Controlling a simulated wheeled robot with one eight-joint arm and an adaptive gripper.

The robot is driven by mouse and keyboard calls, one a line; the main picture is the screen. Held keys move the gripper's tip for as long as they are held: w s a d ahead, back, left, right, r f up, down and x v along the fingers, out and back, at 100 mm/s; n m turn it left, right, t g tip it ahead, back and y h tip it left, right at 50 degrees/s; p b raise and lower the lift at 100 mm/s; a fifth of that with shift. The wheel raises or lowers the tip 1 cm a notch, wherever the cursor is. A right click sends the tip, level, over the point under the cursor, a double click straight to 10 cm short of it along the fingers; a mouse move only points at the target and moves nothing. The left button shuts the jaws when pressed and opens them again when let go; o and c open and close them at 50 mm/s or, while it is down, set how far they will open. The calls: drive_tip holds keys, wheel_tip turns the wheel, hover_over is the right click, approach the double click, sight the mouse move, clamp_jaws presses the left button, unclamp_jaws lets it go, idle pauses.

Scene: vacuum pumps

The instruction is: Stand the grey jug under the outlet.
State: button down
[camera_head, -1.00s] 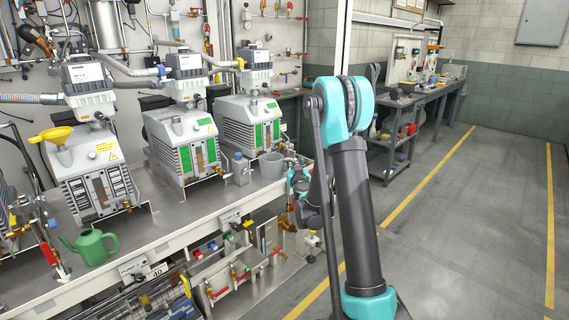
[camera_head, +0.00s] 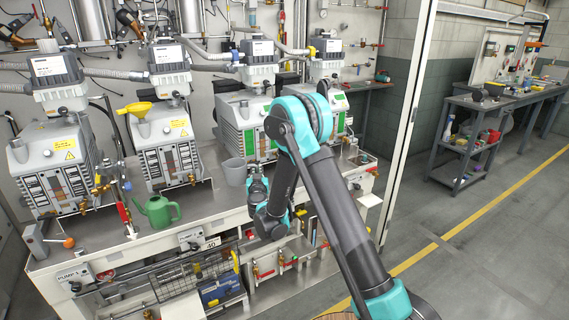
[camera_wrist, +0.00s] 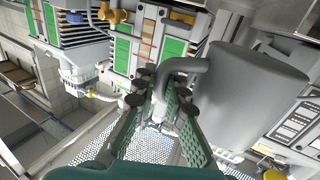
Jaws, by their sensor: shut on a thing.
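The grey jug (camera_head: 235,172) is in front of the gap between the pump with the yellow funnel and the nearest green-panelled pump. It fills the right of the wrist view (camera_wrist: 255,95), close to the camera. My gripper (camera_wrist: 160,90) is shut on its curved handle, at the side of the body. In the head view my own wrist hides the fingers. The jug seems held above the bench (camera_head: 160,240), but its base clearance is unclear. Brass fittings show low on the pump fronts, one of them on the funnel pump (camera_head: 193,180). I cannot tell which is the outlet.
A green watering can (camera_head: 158,211) stands on the bench left of the jug. A yellow funnel (camera_head: 136,108) sits on the pump behind it. A red-handled valve (camera_head: 124,215) rises near the front edge. Bare bench lies between the can and the jug.

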drive_tip(key=s+a+f, duration=0.2)
drive_tip(key=s+a, duration=0.1)
drive_tip(key=a, duration=0.4)
drive_tip(key=s+a+f, duration=0.2)
drive_tip(key=s+a, duration=0.2)
drive_tip(key=a, duration=0.3)
drive_tip(key=shift+n+y, duration=0.3)
drive_tip(key=shift+y, duration=0.1)
drive_tip(key=shift+d, duration=0.1)
drive_tip(key=shift+s, duration=0.1)
drive_tip(key=shift+f, duration=3.15)
drive_tip(key=shift+w+a+r, duration=0.1)
drive_tip(key=shift+w+a, duration=0.35)
drive_tip(key=shift+w, duration=0.45)
drive_tip(key=shift+w+a+f, duration=0.1)
drive_tip(key=shift+w+a, duration=0.4)
drive_tip(key=shift+w, duration=0.45)
drive_tip(key=shift+w+a+r, duration=0.1)
drive_tip(key=shift+w+a, duration=0.35)
drive_tip(key=shift+w, duration=0.45)
drive_tip(key=shift+f, duration=0.2)
drive_tip(key=shift+f, duration=0.15)
drive_tip(key=c, duration=1.5)
unclamp_jaws()
